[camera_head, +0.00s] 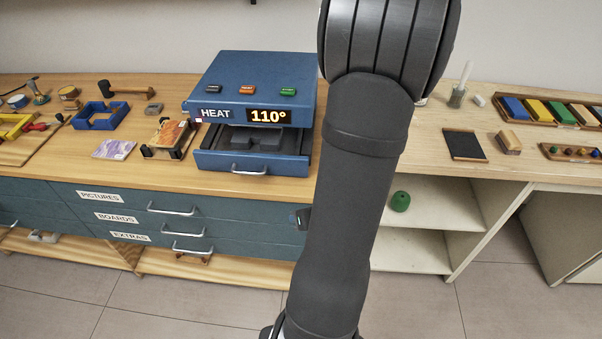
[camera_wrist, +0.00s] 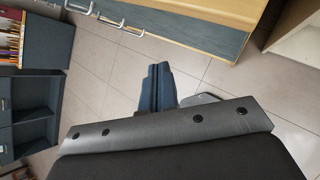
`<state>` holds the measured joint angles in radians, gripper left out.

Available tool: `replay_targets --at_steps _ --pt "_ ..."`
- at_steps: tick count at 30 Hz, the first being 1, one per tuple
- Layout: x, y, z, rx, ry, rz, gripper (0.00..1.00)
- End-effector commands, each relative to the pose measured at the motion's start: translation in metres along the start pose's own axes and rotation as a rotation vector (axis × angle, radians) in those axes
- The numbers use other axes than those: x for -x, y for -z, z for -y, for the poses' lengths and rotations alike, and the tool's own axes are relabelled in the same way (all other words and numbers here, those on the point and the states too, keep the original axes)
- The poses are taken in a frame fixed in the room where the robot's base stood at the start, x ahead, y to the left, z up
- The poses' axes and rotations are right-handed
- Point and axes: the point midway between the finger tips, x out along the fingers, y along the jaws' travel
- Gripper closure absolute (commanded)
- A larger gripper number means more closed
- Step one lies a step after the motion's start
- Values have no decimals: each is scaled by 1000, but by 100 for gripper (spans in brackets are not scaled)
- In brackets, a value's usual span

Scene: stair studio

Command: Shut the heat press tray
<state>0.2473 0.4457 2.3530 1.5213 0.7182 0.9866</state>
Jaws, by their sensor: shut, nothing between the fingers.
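The blue heat press (camera_head: 262,78) stands on the wooden counter and its display reads 110°. Its tray (camera_head: 209,160) sticks out at the front, below the HEAT label, with a silver handle on its front face. Dark grey blocks lie inside the tray. My arm hides the right side of the press. In the wrist view my gripper (camera_wrist: 158,72) has its two blue-grey fingers together, with nothing between them. It is over the tiled floor in front of the drawers, away from the tray.
Drawers (camera_head: 130,211) labelled PICTURES, BOARDS and EXTRAS sit below the counter (camera_head: 225,184), with handles sticking out. The floor (camera_head: 190,308) in front is clear.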

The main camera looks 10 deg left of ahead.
Motion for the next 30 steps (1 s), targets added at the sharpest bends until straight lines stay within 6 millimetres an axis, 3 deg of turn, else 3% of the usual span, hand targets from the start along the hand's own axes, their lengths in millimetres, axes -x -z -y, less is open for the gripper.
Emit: replay_targets --at_steps 9,15,21,30 --pt "23 -30 -22 752 340 -216 100" --pt "52 -56 -34 1103 545 -297 100" --pt "71 -70 -40 1254 655 -336 100" --pt "68 -72 -35 1268 671 -347 100"
